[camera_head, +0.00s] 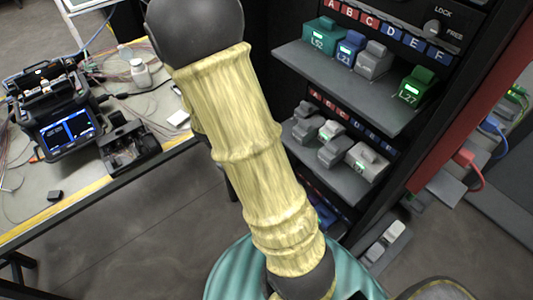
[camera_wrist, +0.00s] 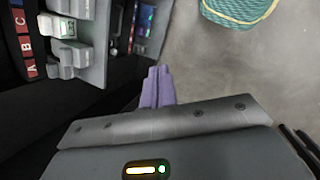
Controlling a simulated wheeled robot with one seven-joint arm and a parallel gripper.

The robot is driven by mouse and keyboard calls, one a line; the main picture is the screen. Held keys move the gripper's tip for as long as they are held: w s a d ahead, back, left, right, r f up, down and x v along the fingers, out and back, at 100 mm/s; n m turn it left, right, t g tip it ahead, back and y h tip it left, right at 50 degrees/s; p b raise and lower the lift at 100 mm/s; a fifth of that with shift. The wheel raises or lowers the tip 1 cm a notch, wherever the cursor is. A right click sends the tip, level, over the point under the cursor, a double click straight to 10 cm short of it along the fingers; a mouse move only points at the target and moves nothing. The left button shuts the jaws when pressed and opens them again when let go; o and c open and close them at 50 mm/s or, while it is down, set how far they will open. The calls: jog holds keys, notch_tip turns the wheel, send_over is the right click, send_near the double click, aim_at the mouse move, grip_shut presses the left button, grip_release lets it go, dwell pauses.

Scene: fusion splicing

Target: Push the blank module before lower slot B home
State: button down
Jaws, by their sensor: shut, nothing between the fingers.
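The lower shelf (camera_head: 318,170) of the rack holds several grey modules under a row of lettered labels. A plain grey module (camera_head: 307,134) stands near the left part of this shelf, and another plain grey one (camera_head: 333,154) stands at its front. I cannot tell for sure which one is in line with B. In the wrist view, grey modules (camera_wrist: 72,55) stand at the upper left beside the A, B, C labels (camera_wrist: 22,38). My gripper (camera_wrist: 156,72) has its purple fingers together, empty, apart from the modules and to their right. The head view hides it behind my arm.
The upper shelf (camera_head: 340,93) holds teal, blue, grey and green modules. A bench (camera_head: 50,208) with a splicer (camera_head: 55,125) stands at the left. A red post (camera_head: 480,100) edges the rack. A green basket (camera_wrist: 235,10) stands on clear floor.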

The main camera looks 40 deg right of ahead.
jog(key=w+d+f+n+t+h+b, duration=0.2)
jog(key=w+d+f+n+h+b, duration=0.3)
jog(key=w+d+f+n+h, duration=0.4)
jog(key=w+d+f+n, duration=0.1)
jog(key=d+f+n, duration=0.2)
jog(key=shift+d+f+n+t+h, duration=0.15)
jog(key=shift+d+n+t+h, duration=0.15)
jog(key=shift+n, duration=0.1)
jog(key=shift+d, duration=0.1)
jog(key=b, duration=0.4)
send_near(297, 137)
jog(key=shift+d+f, duration=1.1)
jog(key=shift+d, duration=0.25)
jog(key=shift+w+d+b, duration=0.2)
jog(key=shift+d+b, duration=0.3)
jog(key=shift+d, duration=1.3)
jog(key=shift+w+d+b, duration=0.2)
jog(key=shift+d+b, duration=0.35)
jog(key=shift+d, duration=1.3)
jog(key=shift+w+d+b, duration=0.2)
jog(key=shift+d+b, duration=0.3)
jog(key=shift+d, duration=1.3)
jog(key=shift+s+a+p, duration=0.15)
jog(key=shift+a+p, duration=0.2)
jog(key=shift+a, duration=1.7)
jog(key=shift+s+a+p, duration=0.15)
jog(key=shift+a+p, duration=0.2)
jog(key=shift+a, duration=1.65)
